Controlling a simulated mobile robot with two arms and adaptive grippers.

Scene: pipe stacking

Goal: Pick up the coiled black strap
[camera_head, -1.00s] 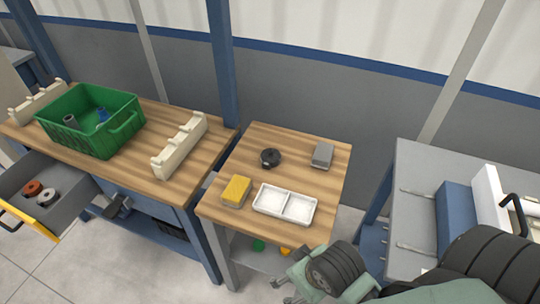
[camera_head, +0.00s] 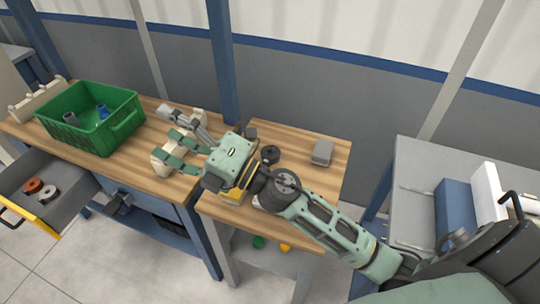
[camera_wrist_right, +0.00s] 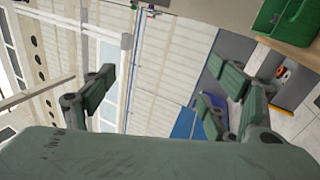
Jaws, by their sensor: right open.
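The coiled black strap (camera_head: 270,153) lies on the small wooden table (camera_head: 325,178) in the head view, just beyond my right wrist. My right gripper (camera_head: 174,138) is open, with its fingers spread and pointing left over the cream notched rack on the neighbouring bench. It is well to the left of the strap and apart from it. In the right wrist view the open fingers (camera_wrist_right: 160,95) have nothing between them, and the strap does not show. My left gripper is not in view.
A grey block (camera_head: 322,152) lies right of the strap. My right arm covers most of the small table's front. A green crate (camera_head: 95,135) stands on the left bench above an open drawer (camera_head: 70,192). A blue post (camera_head: 219,75) rises behind, between the tables.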

